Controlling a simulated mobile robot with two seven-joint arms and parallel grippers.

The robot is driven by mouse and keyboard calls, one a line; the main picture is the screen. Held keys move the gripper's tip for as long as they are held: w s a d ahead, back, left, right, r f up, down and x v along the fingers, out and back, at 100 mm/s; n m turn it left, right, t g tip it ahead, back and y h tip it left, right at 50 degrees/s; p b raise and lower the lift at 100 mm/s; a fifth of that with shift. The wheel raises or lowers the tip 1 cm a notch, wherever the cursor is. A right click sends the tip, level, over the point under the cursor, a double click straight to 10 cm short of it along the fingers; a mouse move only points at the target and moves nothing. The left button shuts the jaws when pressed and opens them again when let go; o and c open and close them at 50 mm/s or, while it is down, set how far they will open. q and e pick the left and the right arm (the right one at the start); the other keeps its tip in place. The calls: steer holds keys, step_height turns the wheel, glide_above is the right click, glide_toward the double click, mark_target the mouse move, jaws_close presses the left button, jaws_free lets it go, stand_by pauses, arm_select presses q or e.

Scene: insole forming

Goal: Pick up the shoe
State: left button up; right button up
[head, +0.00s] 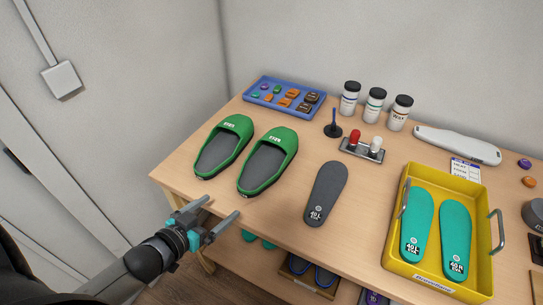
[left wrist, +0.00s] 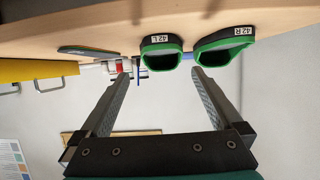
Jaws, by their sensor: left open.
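Two green slippers with dark grey inner soles lie side by side near the table's left front edge: the left shoe (head: 222,147) and the right shoe (head: 267,160). In the left wrist view, which appears turned over, the shoe tagged 42 L (left wrist: 161,56) is left of the one tagged 42 R (left wrist: 222,52). My left gripper (head: 222,206) is open and empty, just off the table's front edge, below and apart from both shoes. Its fingers (left wrist: 160,73) point toward the shoes, with nothing between them. My right gripper is not in view.
A grey insole (head: 325,192) lies right of the shoes. A yellow tray (head: 447,177) holds two teal insoles. A blue tray (head: 270,84) of small parts, several jars and a small stand (head: 362,151) are behind. Boxes sit under the table. Bare tabletop surrounds the shoes.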

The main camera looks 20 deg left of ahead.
mark_target(242, 191)
arm_select(q)
steer(key=b+x, duration=0.1)
steer(key=x, duration=0.6)
steer(key=shift+w+f, duration=0.15)
steer(key=shift+f, duration=0.05)
steer(key=x, duration=0.2)
steer(key=b+x, duration=0.1)
steer(key=shift+w+f, duration=0.25)
steer(key=shift+f, duration=0.25)
steer(key=shift+w+d+f+b, duration=0.1)
steer(key=shift+w+f+b, duration=0.1)
steer(key=shift+w+b, duration=0.3)
steer(key=shift+w, duration=0.1)
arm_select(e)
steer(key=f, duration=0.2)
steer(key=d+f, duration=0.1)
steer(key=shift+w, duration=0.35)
arm_select(q)
jaws_close()
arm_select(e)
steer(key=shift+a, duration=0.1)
